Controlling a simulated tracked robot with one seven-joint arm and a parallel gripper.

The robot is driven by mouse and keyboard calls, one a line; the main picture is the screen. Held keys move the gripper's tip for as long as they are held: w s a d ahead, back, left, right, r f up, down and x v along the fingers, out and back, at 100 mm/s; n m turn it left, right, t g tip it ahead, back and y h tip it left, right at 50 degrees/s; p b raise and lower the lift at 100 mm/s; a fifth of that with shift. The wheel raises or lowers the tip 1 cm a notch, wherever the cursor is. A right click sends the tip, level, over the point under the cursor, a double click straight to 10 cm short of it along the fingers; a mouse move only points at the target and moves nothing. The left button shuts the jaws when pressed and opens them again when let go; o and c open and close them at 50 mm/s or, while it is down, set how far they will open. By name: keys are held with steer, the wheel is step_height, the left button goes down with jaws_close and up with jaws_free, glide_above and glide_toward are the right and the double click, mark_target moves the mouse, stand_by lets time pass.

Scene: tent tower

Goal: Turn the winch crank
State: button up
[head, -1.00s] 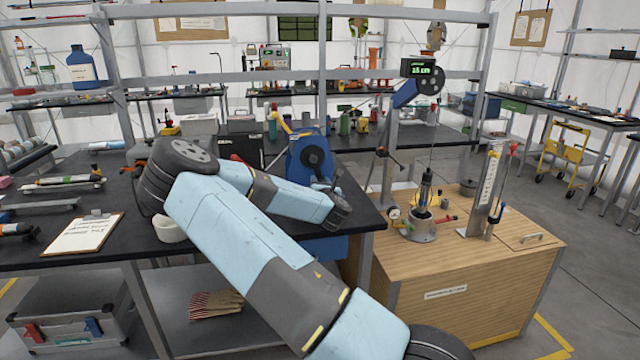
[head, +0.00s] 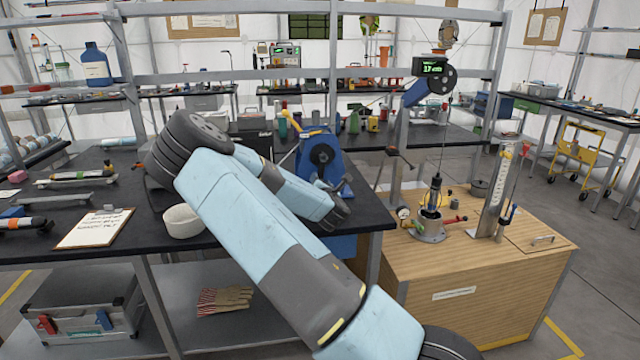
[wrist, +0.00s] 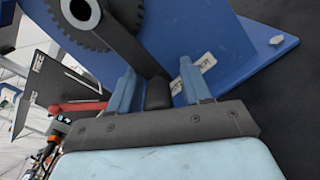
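The blue winch (head: 322,158) stands at the right end of the black bench in the head view. Its dark crank (wrist: 125,40) runs in the wrist view from a toothed wheel at the top left down to a dark handle (wrist: 158,93). My gripper (wrist: 160,85) has this handle between its two blue fingers, which are close on both sides; my gripper appears shut on it. In the head view my gripper (head: 338,203) is at the winch's lower right, partly hidden by my arm. A display (head: 432,67) on the pulley arm reads about 17 cm.
A cable runs from the pulley (head: 441,80) down to a dark probe (head: 434,195) over a metal fitting on the wooden cabinet (head: 470,265). A red-handled lever (wrist: 80,106) is left of my fingers.

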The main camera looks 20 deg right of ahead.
steer(key=shift+a, duration=0.1)
steer(key=shift+s, duration=0.15)
steer(key=v, duration=1.3)
steer(key=shift+s, duration=0.25)
stand_by(0.5)
